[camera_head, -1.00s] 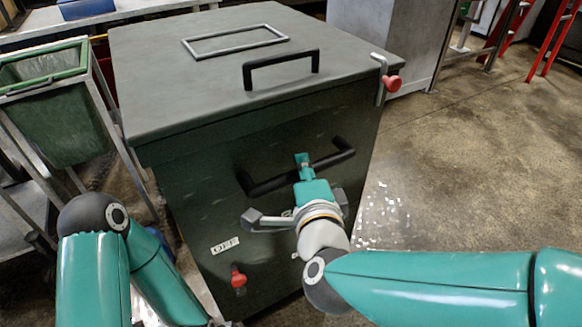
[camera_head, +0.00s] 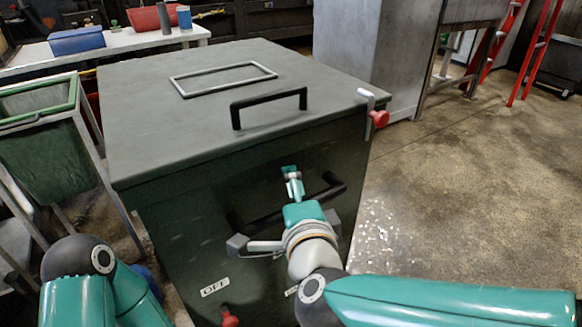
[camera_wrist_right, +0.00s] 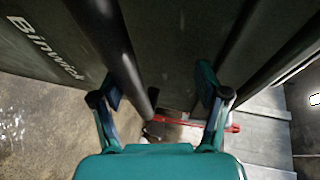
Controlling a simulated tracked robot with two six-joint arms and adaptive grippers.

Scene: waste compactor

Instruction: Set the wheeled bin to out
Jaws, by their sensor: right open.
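A large dark green box (camera_head: 200,215) with a grey-green lid (camera_head: 150,120) fills the middle of the head view. It appears to be the wheeled bin; no wheels are visible. Its front has a black bar handle (camera_head: 333,188), a label reading OFF (camera_head: 214,287) and a red knob (camera_head: 230,317) at the picture's bottom edge. My right gripper (camera_head: 290,173) is at the front handle, its tip reaching past the bar. In the wrist view my right gripper (camera_wrist_right: 160,100) is open, with a dark bar (camera_wrist_right: 122,55) between its fingers; contact is unclear. My left gripper is outside the picture.
The lid carries another black handle (camera_head: 270,103) and a red-knobbed latch (camera_head: 378,117). A green bin in a metal frame (camera_head: 45,160) stands at the left. A grey metal cabinet (camera_head: 370,50) is behind. The concrete floor (camera_head: 470,190) at the right is clear.

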